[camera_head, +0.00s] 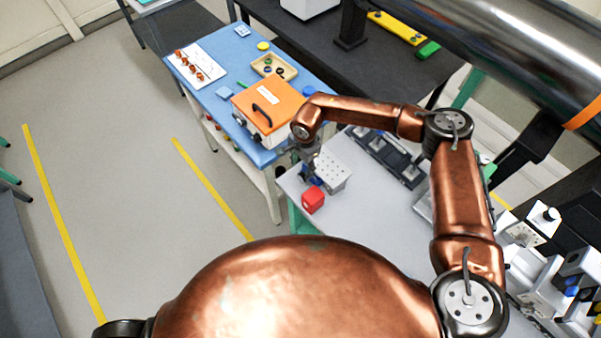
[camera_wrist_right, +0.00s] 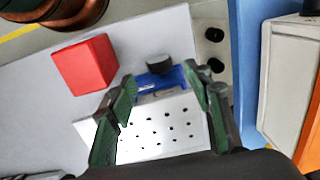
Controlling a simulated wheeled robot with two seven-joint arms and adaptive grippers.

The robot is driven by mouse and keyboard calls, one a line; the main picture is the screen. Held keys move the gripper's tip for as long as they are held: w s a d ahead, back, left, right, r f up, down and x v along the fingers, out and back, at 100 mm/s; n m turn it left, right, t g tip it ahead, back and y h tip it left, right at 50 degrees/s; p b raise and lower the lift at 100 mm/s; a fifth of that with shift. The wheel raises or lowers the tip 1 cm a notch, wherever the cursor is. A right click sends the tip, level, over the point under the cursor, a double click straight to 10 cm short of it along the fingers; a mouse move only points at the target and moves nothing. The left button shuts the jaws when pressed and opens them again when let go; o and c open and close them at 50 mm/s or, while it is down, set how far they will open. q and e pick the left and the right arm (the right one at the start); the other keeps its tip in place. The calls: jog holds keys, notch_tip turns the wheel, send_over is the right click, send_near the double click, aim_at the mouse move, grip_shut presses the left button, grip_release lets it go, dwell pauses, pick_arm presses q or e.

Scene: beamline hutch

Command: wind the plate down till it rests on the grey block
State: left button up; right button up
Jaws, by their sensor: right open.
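The perforated silvery plate (camera_head: 331,170) is near the left end of the grey bench; it also shows in the right wrist view (camera_wrist_right: 165,130). A blue part (camera_wrist_right: 158,81) with a dark round knob (camera_wrist_right: 157,63) sits at one edge of the plate. My right gripper (camera_wrist_right: 166,88) is open, its green fingertips apart on either side of the blue part and knob. No contact can be made out. In the head view this gripper (camera_head: 309,163) hangs over the blue part and partly hides it. I cannot make out a grey block. My left gripper is out of view.
A red block (camera_head: 313,199) stands beside the plate on the grey bench (camera_head: 352,222). A blue table (camera_head: 222,60) at the left carries an orange-lidded box (camera_head: 268,101). Dark fixtures (camera_head: 385,155) stand behind the plate. A large metal pipe (camera_head: 500,50) crosses the upper right.

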aim_at(301, 176)
jog(key=shift+w+f+p, duration=0.1)
jog(key=shift+f+p, duration=0.35)
jog(key=shift+f, duration=3.3)
jog(key=shift+a, duration=0.1)
jog(key=c, duration=1.1)
